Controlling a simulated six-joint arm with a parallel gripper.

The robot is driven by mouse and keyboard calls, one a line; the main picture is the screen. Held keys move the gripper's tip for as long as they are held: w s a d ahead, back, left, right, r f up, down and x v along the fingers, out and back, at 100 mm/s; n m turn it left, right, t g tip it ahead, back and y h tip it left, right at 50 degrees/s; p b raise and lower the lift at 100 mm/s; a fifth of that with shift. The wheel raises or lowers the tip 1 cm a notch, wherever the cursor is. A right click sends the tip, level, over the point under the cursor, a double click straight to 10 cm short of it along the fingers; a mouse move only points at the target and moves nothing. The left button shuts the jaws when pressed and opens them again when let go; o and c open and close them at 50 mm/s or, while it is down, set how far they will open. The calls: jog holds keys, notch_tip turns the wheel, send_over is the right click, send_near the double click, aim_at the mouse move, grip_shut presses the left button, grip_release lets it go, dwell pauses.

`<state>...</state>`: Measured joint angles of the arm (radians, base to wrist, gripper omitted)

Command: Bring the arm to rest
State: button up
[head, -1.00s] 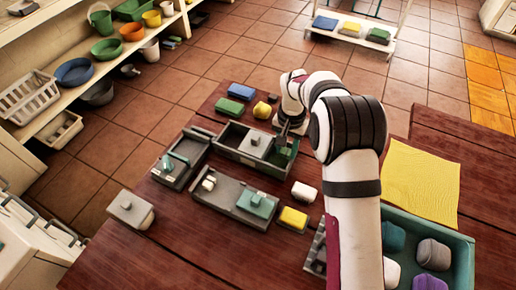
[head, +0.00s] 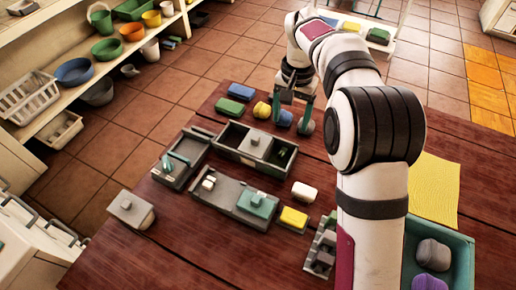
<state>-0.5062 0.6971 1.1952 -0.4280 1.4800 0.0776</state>
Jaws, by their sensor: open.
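My gripper (head: 292,112) is raised over the far right part of the wooden table, pointing down with its fingers apart. No held object is visible between them. My arm reaches up from the bottom right and bends over to it. A grey compartment box (head: 232,136) stands just left of and nearer than the gripper; a grey block sits in its middle and something green lies in its right compartment. A blue item (head: 284,118) and a yellow lump (head: 262,109) are near the fingers. I cannot tell the exact height above the table.
A green block (head: 229,106) and a blue block (head: 240,92) lie behind the box. Nearer are a grey tray (head: 222,199), a yellow block (head: 293,218) and a white block (head: 304,192). A teal bin (head: 462,245) and yellow cloth (head: 433,190) are right.

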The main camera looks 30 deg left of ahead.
notch_tip(320, 180, up, 3)
jog(key=shift+f, duration=0.1)
dwell(0.3)
jog(key=s+d+r+m, duration=0.1)
jog(key=s+d+r, duration=0.2)
jog(key=s+d, duration=0.35)
jog(key=s+d+r+m, duration=0.1)
jog(key=s+d+r, duration=0.2)
jog(key=s+d, duration=0.3)
jog(key=s+d+f+m+y, duration=0.1)
jog(key=s+d, duration=0.3)
jog(key=s, duration=0.5)
jog(key=s+d+f+m, duration=0.2)
jog(key=s+d+f, duration=0.2)
jog(key=s, duration=0.4)
jog(key=shift+s+f+m+y, duration=0.3)
jog(key=shift+s+y, duration=0.05)
jog(key=shift+y, duration=0.05)
